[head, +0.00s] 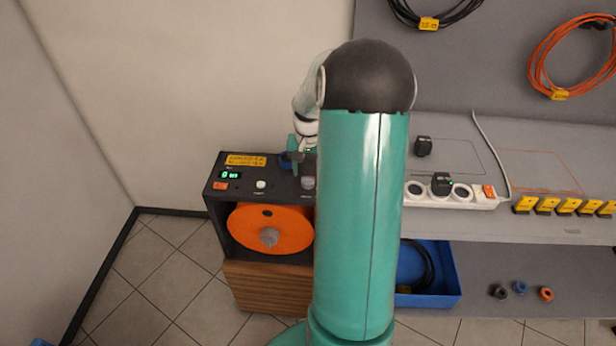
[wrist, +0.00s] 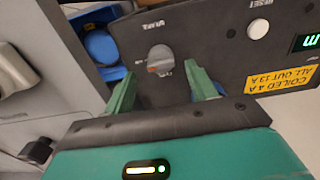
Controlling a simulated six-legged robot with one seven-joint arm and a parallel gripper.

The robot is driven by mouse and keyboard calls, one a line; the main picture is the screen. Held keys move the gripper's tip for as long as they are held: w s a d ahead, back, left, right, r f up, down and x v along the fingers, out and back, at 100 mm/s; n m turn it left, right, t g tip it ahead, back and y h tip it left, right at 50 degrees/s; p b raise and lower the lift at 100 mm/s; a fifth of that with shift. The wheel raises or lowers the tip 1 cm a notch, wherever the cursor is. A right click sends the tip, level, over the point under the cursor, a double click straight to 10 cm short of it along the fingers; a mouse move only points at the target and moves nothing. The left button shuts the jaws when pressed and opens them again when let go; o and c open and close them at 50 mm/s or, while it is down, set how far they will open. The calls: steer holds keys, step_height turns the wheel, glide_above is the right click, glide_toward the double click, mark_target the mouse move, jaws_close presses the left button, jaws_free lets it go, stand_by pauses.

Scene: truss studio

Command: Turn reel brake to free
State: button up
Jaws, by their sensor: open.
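The reel unit (head: 213,188) is a dark box with an orange drum (head: 290,222) in its front, on a wooden base. The reel brake is a grey knob (wrist: 160,55) with a small red-orange mark, on the dark panel; a label beside it appears upside down. In the head view the knob (head: 308,183) is partly hidden by my arm. My gripper (wrist: 160,74) is open, with one green finger on either side of the knob in the wrist view. I cannot tell whether the fingers touch it. In the head view my gripper (head: 303,152) is over the panel's back.
A white reset button (wrist: 258,29) and a green display (head: 230,174) share the panel. To the right are a bench with a white power strip (head: 416,201), several yellow-tagged blocks (head: 547,205), and a blue bin (head: 447,280) below. A wall stands behind.

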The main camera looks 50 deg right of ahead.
mark_target(308, 178)
steer(key=shift+f, duration=1.85)
steer(key=shift+c, duration=0.3)
steer(key=c, duration=0.9)
steer(key=shift+c, duration=0.2)
